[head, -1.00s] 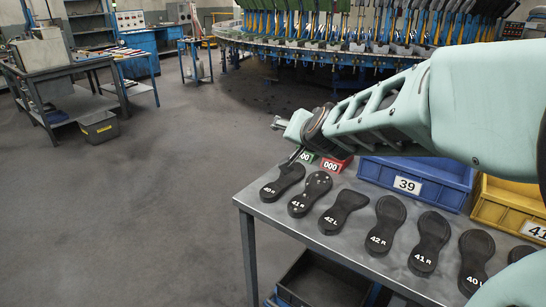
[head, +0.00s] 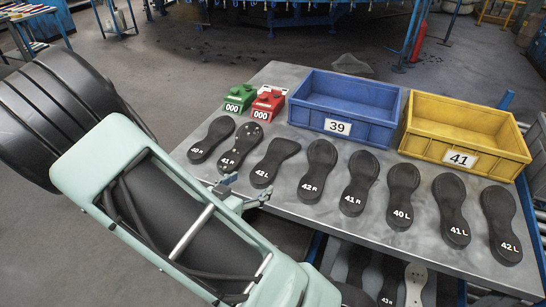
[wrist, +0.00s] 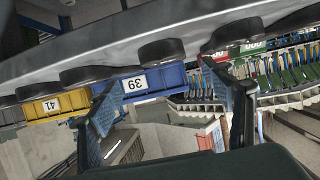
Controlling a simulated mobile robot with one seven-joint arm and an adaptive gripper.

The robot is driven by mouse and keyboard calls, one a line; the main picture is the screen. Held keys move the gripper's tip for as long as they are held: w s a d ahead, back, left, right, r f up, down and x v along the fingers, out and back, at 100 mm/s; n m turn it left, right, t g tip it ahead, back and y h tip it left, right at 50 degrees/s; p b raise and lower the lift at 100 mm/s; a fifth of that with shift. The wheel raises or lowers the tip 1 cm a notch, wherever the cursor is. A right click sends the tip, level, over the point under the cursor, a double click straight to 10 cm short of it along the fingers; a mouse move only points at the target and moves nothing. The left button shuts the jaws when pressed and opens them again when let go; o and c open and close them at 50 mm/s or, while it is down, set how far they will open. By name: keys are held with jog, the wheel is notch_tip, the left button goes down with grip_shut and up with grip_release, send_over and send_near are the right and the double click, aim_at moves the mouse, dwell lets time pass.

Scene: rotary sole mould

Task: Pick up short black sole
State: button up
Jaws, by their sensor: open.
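Several black soles lie in a row on the grey table (head: 345,225). The sole marked 42 L (head: 274,160), third from the left, looks shorter than its neighbours. To its left lie the soles 40 R (head: 211,139) and 41 R (head: 240,147), the latter with pale dots. To its right lies sole 42 R (head: 318,170). My gripper (head: 226,186) is by the table's front left edge, just short of 41 R and 42 L in the picture. In the wrist view my gripper (wrist: 155,78) has its fingers spread with nothing between them; soles show upside down along the table edge.
Behind the row stand a green counter (head: 239,97), a red counter (head: 268,104), a blue bin 39 (head: 338,127) and a yellow bin 41 (head: 459,158). More soles lie on a lower shelf. A bare strip of tabletop runs along the front.

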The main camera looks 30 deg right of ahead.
aim_at(264, 171)
jog(key=x, duration=0.6)
jog(key=b+x, duration=0.1)
jog(key=x, duration=0.2)
jog(key=shift+w+d, duration=0.15)
jog(key=shift+w, duration=0.3)
jog(key=shift+r, duration=0.1)
jog(key=c, duration=1.4)
